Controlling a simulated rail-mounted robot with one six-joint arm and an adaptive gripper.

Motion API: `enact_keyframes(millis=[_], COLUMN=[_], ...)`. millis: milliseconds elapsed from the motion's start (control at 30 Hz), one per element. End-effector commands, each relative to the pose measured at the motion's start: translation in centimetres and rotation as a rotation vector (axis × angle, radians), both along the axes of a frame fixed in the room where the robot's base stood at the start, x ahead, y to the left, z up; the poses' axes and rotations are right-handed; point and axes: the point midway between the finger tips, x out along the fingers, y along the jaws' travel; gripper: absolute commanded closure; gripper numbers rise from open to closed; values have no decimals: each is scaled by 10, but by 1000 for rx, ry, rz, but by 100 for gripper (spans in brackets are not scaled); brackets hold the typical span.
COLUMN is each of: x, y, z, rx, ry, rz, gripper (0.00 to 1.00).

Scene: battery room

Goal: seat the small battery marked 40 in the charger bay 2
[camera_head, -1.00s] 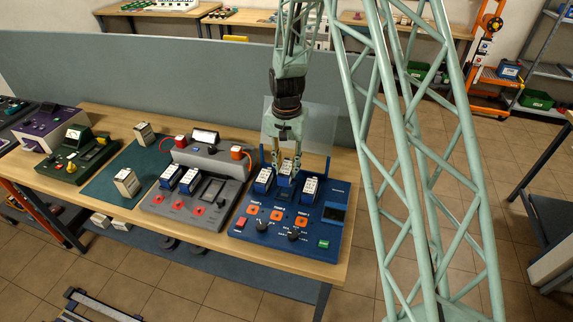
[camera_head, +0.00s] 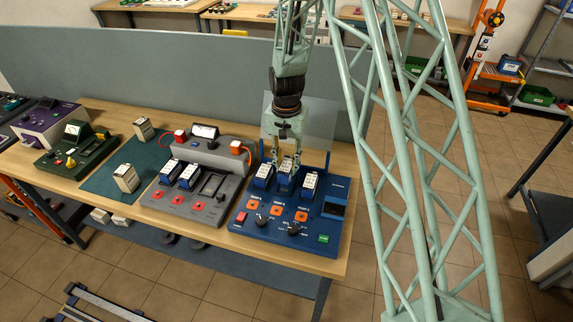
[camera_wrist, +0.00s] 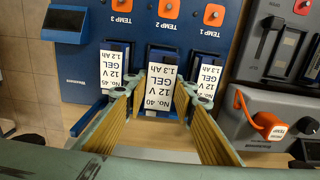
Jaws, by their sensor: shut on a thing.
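The small battery marked No. 40 (camera_wrist: 159,88), blue with a white label, is upright between the fingers of my gripper (camera_wrist: 161,103). In the head view, my gripper (camera_head: 286,161) is shut on this battery (camera_head: 286,178) at the middle bay of the blue charger (camera_head: 285,232). The middle bay lines up with the TEMP 2 mark in the wrist view. The battery's label looks slightly larger than its neighbours'. Its lower end and the bay floor are hidden, so I cannot tell whether it is fully down.
Small batteries stand in the bays on both sides, one marked No. 45 (camera_wrist: 114,68), close to my fingers. A grey charger (camera_head: 187,205) holding two batteries stands to the left in the head view. A clear panel (camera_head: 318,125) rises behind the blue charger.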

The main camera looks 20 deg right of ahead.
Motion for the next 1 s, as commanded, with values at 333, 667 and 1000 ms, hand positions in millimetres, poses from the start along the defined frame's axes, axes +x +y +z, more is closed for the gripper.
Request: enact_keyframes(millis=[333,667,1000], x=[0,0,0], y=[0,0,0], z=[-24,-40,-44], rx=[1,0,0], ry=[1,0,0], rz=[0,0,0], gripper=[95,95,95])
